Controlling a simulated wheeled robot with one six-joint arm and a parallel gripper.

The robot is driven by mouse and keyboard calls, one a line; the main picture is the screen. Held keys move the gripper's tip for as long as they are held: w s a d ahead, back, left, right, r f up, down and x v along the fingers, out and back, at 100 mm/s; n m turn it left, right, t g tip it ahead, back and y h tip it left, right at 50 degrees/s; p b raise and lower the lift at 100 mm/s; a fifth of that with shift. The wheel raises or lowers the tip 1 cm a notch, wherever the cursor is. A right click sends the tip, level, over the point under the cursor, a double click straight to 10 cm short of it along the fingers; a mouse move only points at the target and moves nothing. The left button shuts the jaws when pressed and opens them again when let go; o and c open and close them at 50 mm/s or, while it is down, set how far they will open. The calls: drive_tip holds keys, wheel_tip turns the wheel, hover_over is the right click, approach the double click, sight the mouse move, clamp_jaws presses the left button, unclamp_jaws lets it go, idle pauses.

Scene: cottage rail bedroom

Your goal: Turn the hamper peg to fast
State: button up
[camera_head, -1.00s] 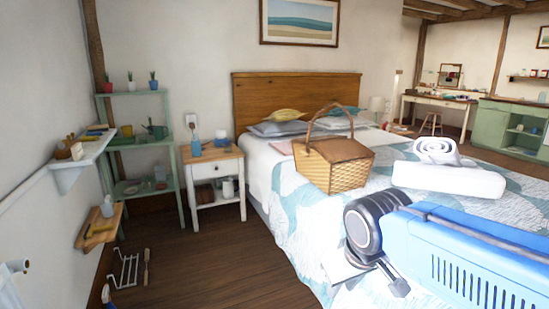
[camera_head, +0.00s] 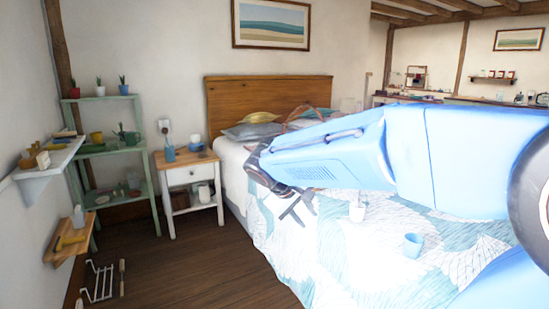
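The wicker hamper is almost wholly hidden behind my blue arm. Only the top of what looks like its brown handle (camera_head: 318,110) shows above the arm, near the pillows. The hamper's body and its peg cannot be seen. My gripper (camera_head: 298,208) is at the left end of the arm, in front of the near left part of the bed. Its dark fingers are small against the patterned quilt, and I cannot tell how far apart they are. I see nothing clearly held in it.
The bed (camera_head: 300,265) fills the middle and right. A nightstand (camera_head: 188,176), green shelf unit (camera_head: 145,178) and wall shelf (camera_head: 50,160) stand left.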

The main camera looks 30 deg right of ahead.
drive_tip(key=w+d+r+n+h, duration=0.1)
drive_tip(key=w+d+r+h, duration=0.15)
drive_tip(key=w, duration=0.75)
drive_tip(key=w+d+r+h, duration=0.1)
drive_tip(key=w+h, duration=0.2)
drive_tip(key=w, duration=0.8)
drive_tip(key=w+a+f+n+t+h, duration=0.1)
drive_tip(key=w+a+t+h, duration=0.1)
drive_tip(key=w, duration=0.8)
drive_tip(key=w+a+f+n+t+h, duration=0.1)
drive_tip(key=w+a+n+t+h, duration=0.15)
drive_tip(key=w, duration=0.85)
drive_tip(key=x, duration=1.7)
drive_tip(key=shift+d+f+m+y, duration=0.25)
drive_tip(key=shift+f+m+y, duration=0.1)
drive_tip(key=shift+f, duration=0.1)
drive_tip(key=shift+w+t, duration=0.1)
drive_tip(key=shift+t, duration=0.15)
clamp_jaws()
